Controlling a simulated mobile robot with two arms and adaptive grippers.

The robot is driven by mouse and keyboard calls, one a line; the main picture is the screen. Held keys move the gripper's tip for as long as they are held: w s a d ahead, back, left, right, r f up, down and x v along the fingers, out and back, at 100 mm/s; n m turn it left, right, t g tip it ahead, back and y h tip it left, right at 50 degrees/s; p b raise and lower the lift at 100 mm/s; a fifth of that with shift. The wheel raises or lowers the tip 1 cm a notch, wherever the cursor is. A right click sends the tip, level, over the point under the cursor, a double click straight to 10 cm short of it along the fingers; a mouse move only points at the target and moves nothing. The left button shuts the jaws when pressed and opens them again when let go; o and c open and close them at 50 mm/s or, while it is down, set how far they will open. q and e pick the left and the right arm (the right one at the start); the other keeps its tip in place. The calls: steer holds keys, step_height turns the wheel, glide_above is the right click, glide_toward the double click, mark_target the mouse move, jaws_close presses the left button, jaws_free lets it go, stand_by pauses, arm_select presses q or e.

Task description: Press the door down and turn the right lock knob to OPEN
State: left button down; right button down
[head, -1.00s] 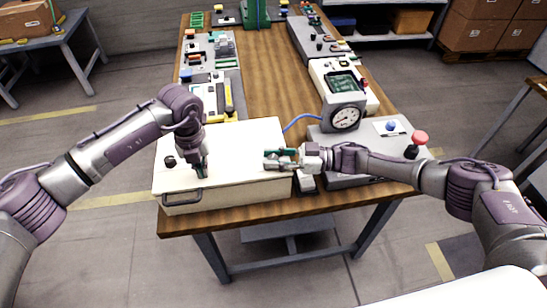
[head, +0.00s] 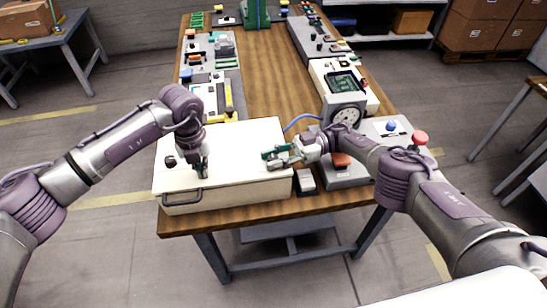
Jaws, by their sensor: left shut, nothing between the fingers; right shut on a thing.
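The white box's flat door (head: 235,140) lies level at the near end of the wooden table. Its front handle (head: 183,200) shows on the near side. The dark left lock knob (head: 170,161) stands on the door's left part. My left gripper (head: 201,173) is shut and points down onto the door near its front edge, right of that knob, with nothing between its fingers. My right gripper (head: 273,155) is shut on the right lock knob at the door's right part. The gripper hides that knob, so its setting cannot be read.
A round gauge (head: 347,117) and a grey panel with a red button (head: 420,137) stand right of the box. Panels with parts line both table sides. The table's middle strip (head: 267,80) is clear.

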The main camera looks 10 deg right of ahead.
mark_target(273, 158)
arm_select(q)
steer(key=shift+a+f, duration=0.1)
steer(key=shift+f, duration=0.1)
arm_select(e)
steer(key=shift+s+a+r, duration=0.1)
steer(key=c, duration=0.8)
jaws_free()
arm_select(q)
steer(key=shift+r, duration=0.1)
arm_select(e)
step_height(273, 158, up, 10)
steer(key=shift+s, duration=0.1)
arm_select(q)
steer(key=shift+w+r+p, duration=0.1)
steer(key=shift+r+p, duration=1.75)
steer(key=shift+r, duration=1.75)
arm_select(e)
step_height(273, 158, up, 4)
steer(key=shift+f, duration=0.25)
arm_select(q)
steer(key=shift+f, duration=0.1)
